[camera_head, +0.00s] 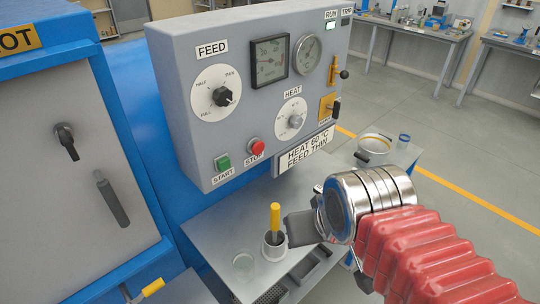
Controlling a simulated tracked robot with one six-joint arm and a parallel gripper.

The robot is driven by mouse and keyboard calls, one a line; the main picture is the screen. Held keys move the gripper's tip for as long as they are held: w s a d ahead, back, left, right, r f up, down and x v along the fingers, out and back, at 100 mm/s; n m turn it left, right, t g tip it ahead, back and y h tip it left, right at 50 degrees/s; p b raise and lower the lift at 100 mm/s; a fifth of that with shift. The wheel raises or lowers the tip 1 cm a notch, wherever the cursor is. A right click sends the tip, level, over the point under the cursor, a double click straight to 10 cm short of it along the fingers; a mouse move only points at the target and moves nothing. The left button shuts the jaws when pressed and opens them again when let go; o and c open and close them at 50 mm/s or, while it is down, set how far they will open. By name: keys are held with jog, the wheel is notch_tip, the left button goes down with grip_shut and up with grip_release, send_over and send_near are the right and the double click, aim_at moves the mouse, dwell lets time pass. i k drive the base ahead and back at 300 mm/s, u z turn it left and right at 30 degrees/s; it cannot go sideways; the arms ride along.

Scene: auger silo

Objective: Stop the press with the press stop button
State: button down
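The press stop button (255,148) is a round red button low on the front of the grey control panel (185,75), above a STOP label. The green start button (222,162) is to its left, above a START label. The RUN lamp (331,25) at the panel's upper right looks pale green and lit; the TRIP lamp (346,21) beside it is dark. My gripper (299,228) is below and right of the stop button, apart from the panel. Only a dark grey finger part shows past my silver wrist, so its opening is unclear.
The panel also carries a FEED dial (221,96), a HEAT dial (295,119) and two gauges. Below, a grey bench (215,225) holds a cup with a yellow-handled tool (275,217), a glass (243,264) and a pot (373,148). A grey door (80,165) stands left.

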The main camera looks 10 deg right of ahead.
aim_at(258, 147)
jog(key=z, duration=0.9)
jog(key=k, duration=0.8)
jog(key=u, duration=1.2)
jog(key=i, duration=1)
jog(key=u, duration=0.05)
